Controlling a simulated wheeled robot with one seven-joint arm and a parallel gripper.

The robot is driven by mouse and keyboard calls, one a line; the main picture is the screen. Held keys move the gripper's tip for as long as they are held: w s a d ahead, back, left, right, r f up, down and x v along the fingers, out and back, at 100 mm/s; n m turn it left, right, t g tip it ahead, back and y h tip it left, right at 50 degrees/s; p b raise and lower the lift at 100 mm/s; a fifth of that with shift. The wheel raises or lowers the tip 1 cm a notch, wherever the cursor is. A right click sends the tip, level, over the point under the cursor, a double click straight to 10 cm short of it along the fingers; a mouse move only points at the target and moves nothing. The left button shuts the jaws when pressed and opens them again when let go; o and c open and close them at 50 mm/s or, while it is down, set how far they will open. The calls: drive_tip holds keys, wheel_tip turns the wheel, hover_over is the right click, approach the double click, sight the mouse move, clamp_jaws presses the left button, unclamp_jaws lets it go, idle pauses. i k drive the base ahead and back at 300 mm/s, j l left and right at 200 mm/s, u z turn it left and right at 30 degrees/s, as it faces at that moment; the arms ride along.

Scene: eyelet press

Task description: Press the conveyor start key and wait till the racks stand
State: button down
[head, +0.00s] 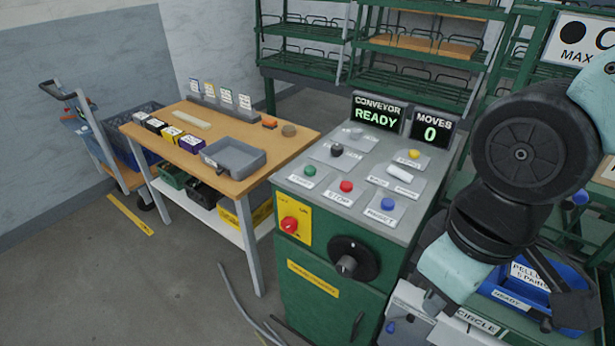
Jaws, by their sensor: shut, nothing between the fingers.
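The green start key (310,171) sits at the front left of the sloped grey control panel (330,206). The red stop key (346,187) and blue reset key (388,204) are to its right. The conveyor display (378,114) reads READY, and the moves display (431,127) reads 0. Green wire racks (420,76) stand behind the panel. My gripper (562,305) shows only in part at the lower right, dark, shut and empty. It is well to the right of the start key, above the blue bin, and apart from the panel.
A wooden table (290,142) with a grey tray (232,157) and small boxes stands left of the panel. The cabinet front has a red switch (289,225) and a black dial (348,260). A blue bin (527,283) is at lower right. Cables (238,300) lie on the floor.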

sight(309, 170)
drive_tip(key=i+j+z, duration=0.2)
drive_tip(key=j, duration=0.45)
drive_tip(key=i+j+z, duration=0.25)
drive_tip(key=j, duration=0.45)
drive_tip(key=i+j+z, duration=0.2)
drive_tip(key=j, duration=0.55)
drive_tip(key=i+j+z, duration=0.25)
drive_tip(key=j, duration=0.5)
drive_tip(key=j+z, duration=0.2)
drive_tip(key=j, duration=0.55)
